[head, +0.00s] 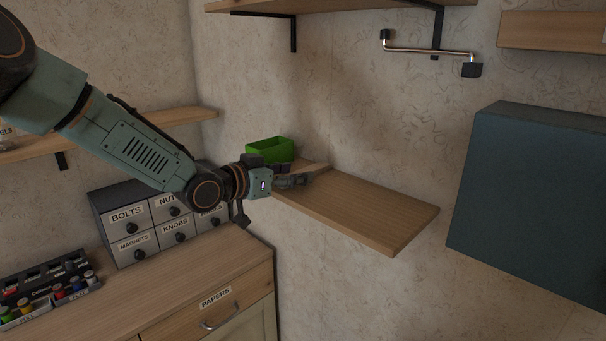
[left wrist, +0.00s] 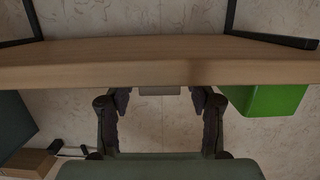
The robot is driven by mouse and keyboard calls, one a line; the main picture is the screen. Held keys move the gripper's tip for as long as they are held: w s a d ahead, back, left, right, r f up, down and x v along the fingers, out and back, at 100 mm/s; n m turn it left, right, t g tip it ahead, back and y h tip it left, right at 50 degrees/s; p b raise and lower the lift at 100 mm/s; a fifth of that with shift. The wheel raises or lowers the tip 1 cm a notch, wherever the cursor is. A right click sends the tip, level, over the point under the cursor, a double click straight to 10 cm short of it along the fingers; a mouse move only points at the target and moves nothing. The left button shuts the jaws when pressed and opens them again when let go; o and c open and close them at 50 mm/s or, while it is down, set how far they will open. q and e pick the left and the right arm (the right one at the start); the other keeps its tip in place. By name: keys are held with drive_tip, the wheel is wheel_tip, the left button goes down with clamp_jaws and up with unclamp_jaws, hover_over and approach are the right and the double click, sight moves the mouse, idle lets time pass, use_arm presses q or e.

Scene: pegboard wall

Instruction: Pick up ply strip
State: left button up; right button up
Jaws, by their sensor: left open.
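A light wooden piece (head: 318,167), which looks like the ply strip, lies on the wooden shelf (head: 385,215) just beyond my left gripper, in front of the green bin. It is partly hidden by the gripper in the head view. My left gripper (head: 297,181) is at the shelf's left end, open, with nothing seen held. In the left wrist view, which looks upside down, its two fingers (left wrist: 160,103) are spread on either side of a small greyish block end (left wrist: 160,91) at the shelf edge. I cannot tell whether this is the strip's end. My right gripper is not in view.
The green bin (head: 270,150) stands on the shelf close to my gripper. A blue-grey cabinet (head: 530,190) is on the wall at right. A metal rail (head: 430,51) is above. Labelled drawers (head: 130,228) stand on the counter at left. The shelf's right part is bare.

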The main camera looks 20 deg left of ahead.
use_arm(q)
drive_tip(key=shift+x, duration=1)
drive_tip(key=shift+s, duration=0.45)
drive_tip(key=shift+c, duration=0.6)
drive_tip(key=shift+a+r, duration=0.1)
drive_tip(key=shift+c, duration=0.7)
drive_tip(key=shift+w+f, duration=0.2)
drive_tip(key=shift+w, duration=0.1)
drive_tip(key=c, duration=0.5)
drive_tip(key=shift+s, duration=0.1)
drive_tip(key=shift+c, duration=1.3)
drive_tip(key=shift+s+r, duration=0.15)
clamp_jaws()
